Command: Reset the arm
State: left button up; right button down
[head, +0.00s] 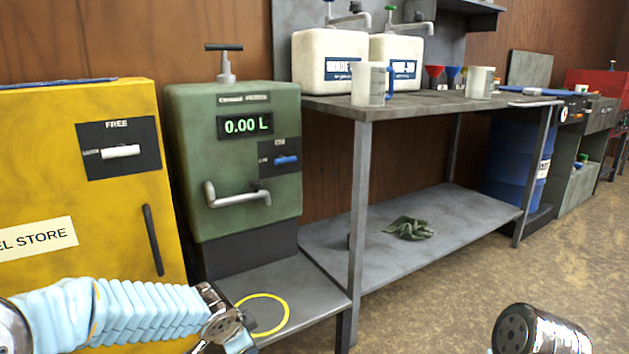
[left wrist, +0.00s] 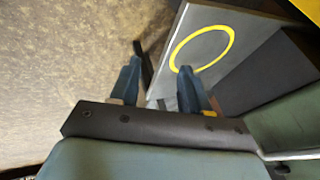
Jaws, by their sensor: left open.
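My left arm (head: 110,312) comes in from the lower left of the head view in a light blue ribbed sleeve. Its wrist is at the bottom, in front of the low grey shelf with a yellow ring; its fingertips are out of frame there. In the left wrist view my left gripper (left wrist: 160,85) has its two dark fingers apart, with nothing between them. The yellow ring (left wrist: 203,48) on the grey shelf lies just beyond the right finger. In the head view a shiny dark part of my right arm (head: 535,330) shows at the bottom right; its gripper is out of frame.
A green dispenser (head: 235,165) reading 0.00 L stands behind the ringed shelf (head: 300,270). A yellow cabinet (head: 60,180) is at left. A grey workbench (head: 430,103) holds white jugs, cups and funnels; a green cloth (head: 409,228) lies on its lower shelf. The floor (head: 470,300) at right is clear.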

pick_arm(q)
jog(key=s+d+f+n+g+h, duration=0.25)
jog(key=s+f+n, duration=0.45)
jog(key=s+f, duration=0.55)
jog(key=s+d+f+n+g+h, duration=0.1)
jog(key=s+f+n+g, duration=0.35)
jog(key=s+f, duration=0.85)
notch_tip(320, 180, up, 12)
jog(key=w+n+t+p, duration=0.1)
jog(key=w+t+p, duration=0.1)
jog(key=p, duration=1.3)
jog(key=shift+n+p, duration=0.35)
jog(key=shift+w+y, duration=0.1)
jog(key=shift+y, duration=0.15)
